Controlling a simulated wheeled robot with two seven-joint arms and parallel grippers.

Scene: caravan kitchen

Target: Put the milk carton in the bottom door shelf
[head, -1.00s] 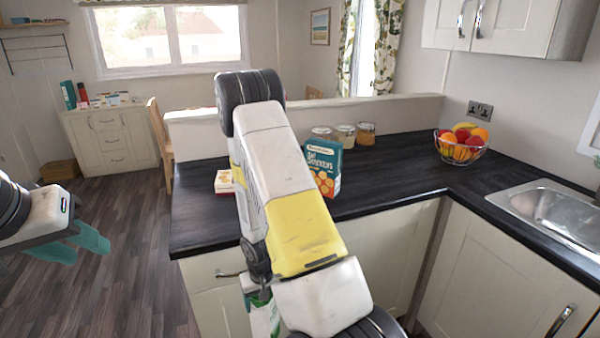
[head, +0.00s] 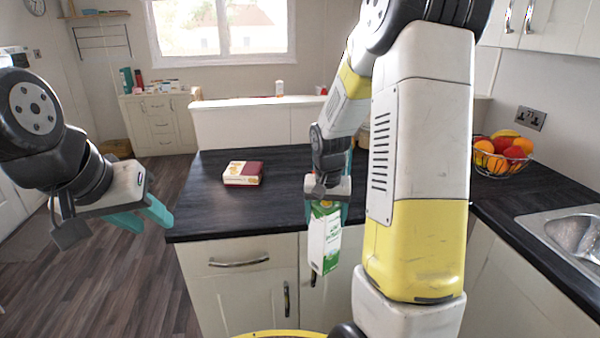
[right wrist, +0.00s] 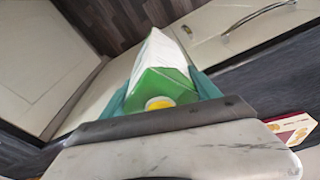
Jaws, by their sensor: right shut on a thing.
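The milk carton (head: 324,243) is white and green and hangs upright, slightly tilted, in front of the counter's cabinet doors. My right gripper (head: 327,203) is shut on its top end. In the right wrist view the carton (right wrist: 160,75) lies between the teal fingers, with its yellow cap toward the camera. My left gripper (head: 150,216) has teal fingers and is at the left, above the floor; I cannot tell how far apart its fingers are, and nothing shows in it. No fridge or door shelf is in view.
A dark worktop (head: 215,210) holds a small red and white box (head: 243,173) and a wire fruit bowl (head: 503,155). A sink (head: 575,235) is at the right. Cabinet doors with handles (head: 238,262) are below. The wooden floor (head: 130,290) at left is clear.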

